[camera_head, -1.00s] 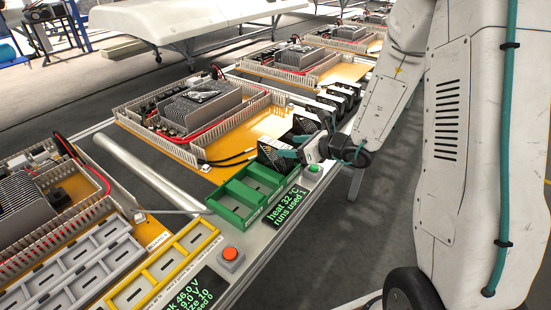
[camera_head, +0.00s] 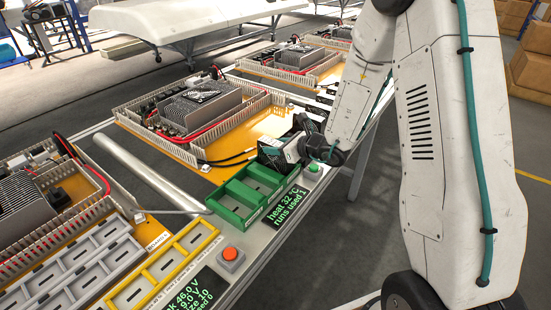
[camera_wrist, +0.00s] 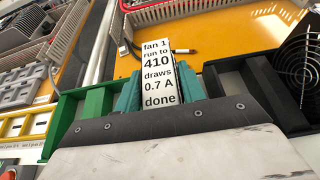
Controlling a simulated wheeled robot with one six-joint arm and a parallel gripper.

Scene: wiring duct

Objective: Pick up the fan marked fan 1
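The fan 1 label (camera_wrist: 158,78) is white and reads "fan 1 run to 410 draws 0.7 A done" in the wrist view. It lies between the two teal fingers of my gripper (camera_wrist: 160,92), with little or no gap at its sides. The body beneath the label is mostly hidden, and I cannot tell whether the fingers press on it. In the head view my gripper (camera_head: 303,149) is at the far right end of the green tray, beside a black fan (camera_head: 269,152). Another black fan with a round grille (camera_wrist: 300,65) shows at right in the wrist view.
The green tray (camera_head: 236,222) has empty compartments. A yellow tray (camera_head: 166,262) and a grey tray stand to its left. A green button (camera_head: 314,168) and a display (camera_head: 285,206) are near the bench edge. An orange panel with duct walls (camera_head: 215,172) lies behind, with loose black cables.

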